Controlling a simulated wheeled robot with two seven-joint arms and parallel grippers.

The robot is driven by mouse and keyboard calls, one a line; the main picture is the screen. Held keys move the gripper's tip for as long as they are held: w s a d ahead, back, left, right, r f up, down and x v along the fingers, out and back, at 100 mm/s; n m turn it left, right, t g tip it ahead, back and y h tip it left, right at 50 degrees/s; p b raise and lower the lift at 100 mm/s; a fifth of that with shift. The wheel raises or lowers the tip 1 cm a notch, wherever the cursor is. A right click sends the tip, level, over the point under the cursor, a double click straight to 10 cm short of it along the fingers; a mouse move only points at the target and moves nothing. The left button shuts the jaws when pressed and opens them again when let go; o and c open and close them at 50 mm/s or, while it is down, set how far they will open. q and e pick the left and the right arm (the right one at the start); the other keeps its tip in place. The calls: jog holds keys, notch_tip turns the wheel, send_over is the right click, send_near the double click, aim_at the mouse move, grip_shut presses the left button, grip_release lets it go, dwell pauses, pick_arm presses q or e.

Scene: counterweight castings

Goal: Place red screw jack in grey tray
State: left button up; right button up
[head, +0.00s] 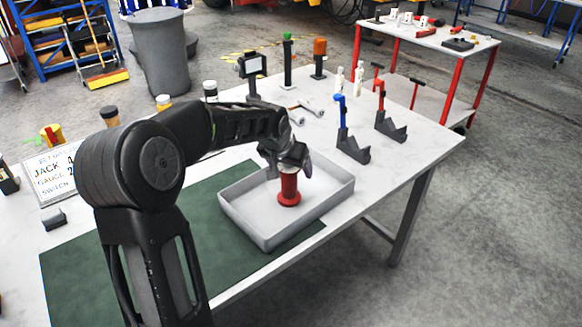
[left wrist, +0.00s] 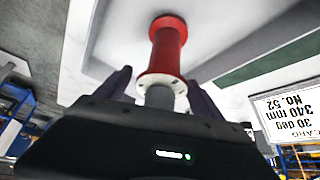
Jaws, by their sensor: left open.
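The red screw jack (head: 289,188) stands upright inside the grey tray (head: 262,233), near the middle of its floor. In the left wrist view the red screw jack (left wrist: 166,50) shows its red body, a pale flange and a grey stem. My left gripper (head: 287,163) is over the top of the jack. In the left wrist view the fingers of my left gripper (left wrist: 160,88) are apart, one on each side of the jack's stem, with gaps between. The tray rests on the table, partly over a green mat. My right gripper is not in view.
The green mat (head: 200,235) covers the table's front. Blue (head: 350,145) and red (head: 388,122) angled tools stand right of the tray. Behind are a green-topped post (head: 287,62), an orange-topped post (head: 319,58) and a small screen (head: 251,66). A sign (head: 52,176) lies left.

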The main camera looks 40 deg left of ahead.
pick_arm(q)
jog(key=shift+r, duration=0.1)
jog(key=shift+r, duration=0.15)
jog(key=shift+s+r, duration=0.2)
jog(key=shift+r, duration=0.05)
jog(key=b+v, duration=0.1)
jog(key=v, duration=1)
